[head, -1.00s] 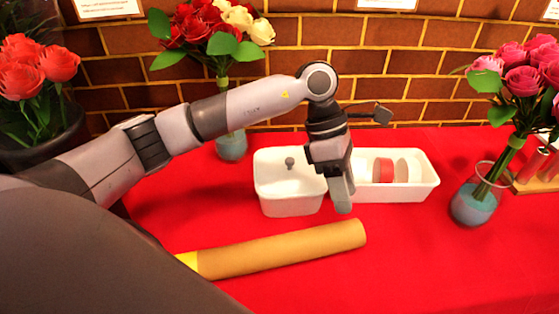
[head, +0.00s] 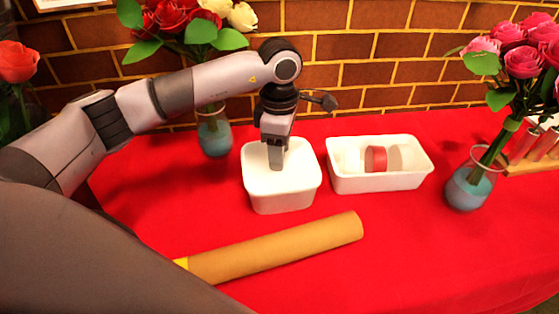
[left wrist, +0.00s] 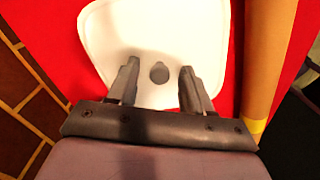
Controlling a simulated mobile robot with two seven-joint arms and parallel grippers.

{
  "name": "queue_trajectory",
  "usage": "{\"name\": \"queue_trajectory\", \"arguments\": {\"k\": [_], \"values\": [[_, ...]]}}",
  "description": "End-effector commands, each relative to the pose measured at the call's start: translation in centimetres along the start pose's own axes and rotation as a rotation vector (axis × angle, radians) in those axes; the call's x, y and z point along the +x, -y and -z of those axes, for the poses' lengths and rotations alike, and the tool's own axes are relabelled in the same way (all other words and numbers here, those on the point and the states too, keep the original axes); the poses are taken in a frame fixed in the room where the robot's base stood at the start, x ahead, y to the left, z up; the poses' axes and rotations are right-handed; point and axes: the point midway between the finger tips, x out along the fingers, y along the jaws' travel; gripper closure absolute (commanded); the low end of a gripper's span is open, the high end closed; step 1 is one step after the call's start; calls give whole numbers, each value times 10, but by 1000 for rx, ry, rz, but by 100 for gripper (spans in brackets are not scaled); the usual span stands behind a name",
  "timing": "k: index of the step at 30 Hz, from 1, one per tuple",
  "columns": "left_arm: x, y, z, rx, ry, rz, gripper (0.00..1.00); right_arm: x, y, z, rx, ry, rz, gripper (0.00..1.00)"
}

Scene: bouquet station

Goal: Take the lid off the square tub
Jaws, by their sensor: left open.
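The square tub (head: 283,201) is white and stands on the red table with its white lid (head: 304,175) on top. In the left wrist view the lid (left wrist: 153,28) fills the upper middle, with a small grey knob (left wrist: 159,72) on it. My left gripper (head: 277,167) points down over the lid in the head view and hides the knob there. In the left wrist view the fingers of my left gripper (left wrist: 159,78) are open, one on either side of the knob, with gaps between. My right gripper is not in view.
A white tray (head: 381,184) with a red roll (head: 376,159) and pale rolls stands right of the tub. A brown paper roll (head: 285,249) lies in front. Flower vases (head: 215,136) (head: 470,188) stand behind and at the right. The front right cloth is clear.

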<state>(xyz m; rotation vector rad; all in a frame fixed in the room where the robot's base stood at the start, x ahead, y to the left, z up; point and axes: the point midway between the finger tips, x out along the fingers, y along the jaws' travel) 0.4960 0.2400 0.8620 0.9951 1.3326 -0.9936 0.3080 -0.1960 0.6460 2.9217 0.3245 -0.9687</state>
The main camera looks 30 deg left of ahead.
Motion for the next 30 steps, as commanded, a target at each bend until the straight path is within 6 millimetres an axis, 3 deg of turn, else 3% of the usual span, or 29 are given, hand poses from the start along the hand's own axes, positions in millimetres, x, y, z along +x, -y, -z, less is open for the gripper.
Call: {"name": "queue_trajectory", "arguments": {"k": [7,11,12,23,30], "values": [[2,0,0,0,0,0,53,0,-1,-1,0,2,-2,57],[2,0,0,0,1,0,96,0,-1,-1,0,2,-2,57],[2,0,0,0,1,0,100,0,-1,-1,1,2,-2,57],[-5,0,-1,0,3,-2,100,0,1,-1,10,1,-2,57],[-50,-1,-1,0,4,-6,100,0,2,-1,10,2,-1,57]]}}
